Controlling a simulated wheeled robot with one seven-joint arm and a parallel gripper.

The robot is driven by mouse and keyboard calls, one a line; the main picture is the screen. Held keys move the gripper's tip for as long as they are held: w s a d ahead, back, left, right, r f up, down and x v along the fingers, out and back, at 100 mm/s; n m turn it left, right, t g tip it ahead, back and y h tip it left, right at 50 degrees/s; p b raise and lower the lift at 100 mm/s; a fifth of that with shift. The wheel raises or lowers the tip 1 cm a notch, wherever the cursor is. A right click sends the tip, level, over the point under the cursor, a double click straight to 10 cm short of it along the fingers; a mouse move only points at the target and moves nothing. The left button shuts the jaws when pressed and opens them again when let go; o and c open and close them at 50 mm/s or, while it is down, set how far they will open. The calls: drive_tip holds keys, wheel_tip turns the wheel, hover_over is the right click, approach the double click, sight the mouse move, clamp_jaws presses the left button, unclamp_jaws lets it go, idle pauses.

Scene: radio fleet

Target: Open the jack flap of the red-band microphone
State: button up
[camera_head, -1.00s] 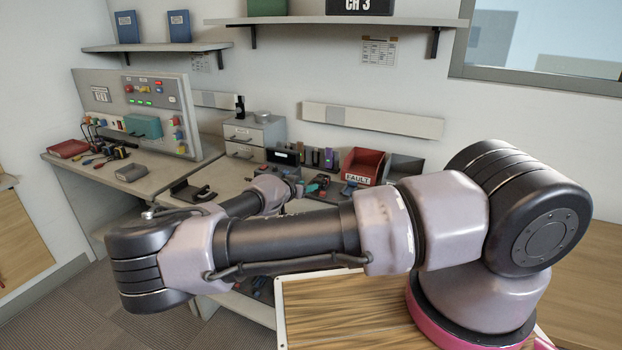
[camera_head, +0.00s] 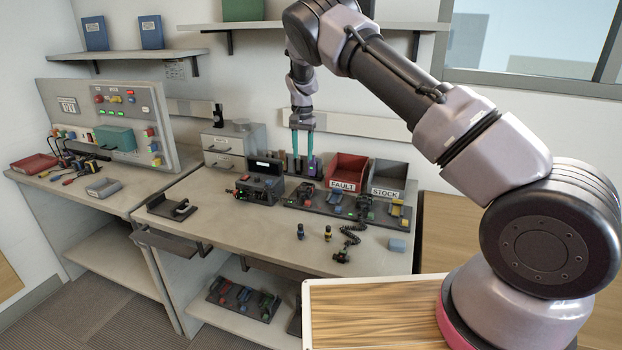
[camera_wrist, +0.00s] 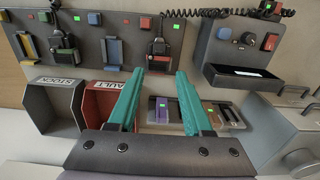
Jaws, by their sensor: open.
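My gripper (camera_head: 302,148) is open and empty, its teal fingers pointing down above the back of the bench, near the upright slots behind the tray. The wrist view shows both fingers (camera_wrist: 158,78) apart with nothing between them. A dark handset with a red part (camera_head: 306,192) lies at the left end of the tray, below and in front of the fingers. It also shows in the wrist view (camera_wrist: 158,55). Another dark handset (camera_head: 365,207) lies farther right, with a coiled cord (camera_head: 352,235) by it.
A red FAULT bin (camera_head: 346,172) and a grey STOCK bin (camera_head: 388,178) stand right of the gripper. A dark console (camera_head: 258,190) stands left, a drawer unit (camera_head: 232,145) behind. Two small upright pieces stand at the front.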

sight(303, 187)
wheel_tip(303, 187, down, 10)
drive_tip(key=shift+f, duration=0.2)
clamp_jaws()
